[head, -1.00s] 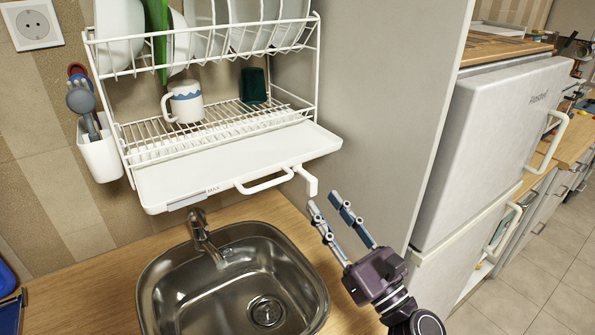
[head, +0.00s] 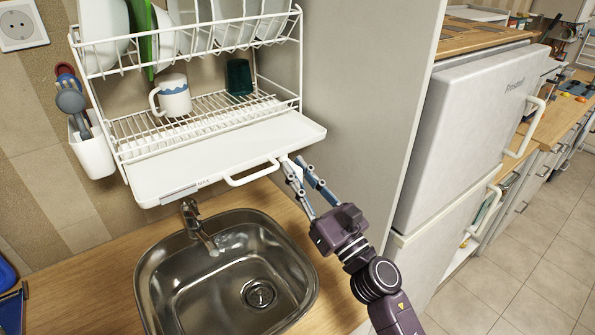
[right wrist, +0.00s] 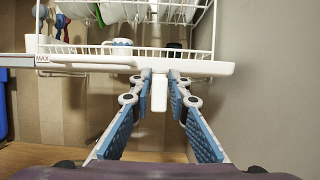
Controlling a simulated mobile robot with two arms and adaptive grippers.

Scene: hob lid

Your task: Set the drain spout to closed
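The drain spout (right wrist: 159,93) is a short white piece hanging down from the front edge of the white drip tray (head: 160,174) under the dish rack. In the right wrist view it stands between the two blue-padded fingertips of my right gripper (right wrist: 159,82). The fingers are apart with the spout between them, and I cannot tell whether either touches it. In the head view my right gripper (head: 293,164) reaches up to the tray's front right corner, and its fingers mostly hide the spout. My left gripper is not in view.
The tray has a looped front handle (head: 250,175) left of the spout. The rack above holds plates, a mug (head: 172,95) and a dark green cup (head: 239,77). A steel sink (head: 150,290) lies below. A tall grey panel (head: 365,100) stands close on the right.

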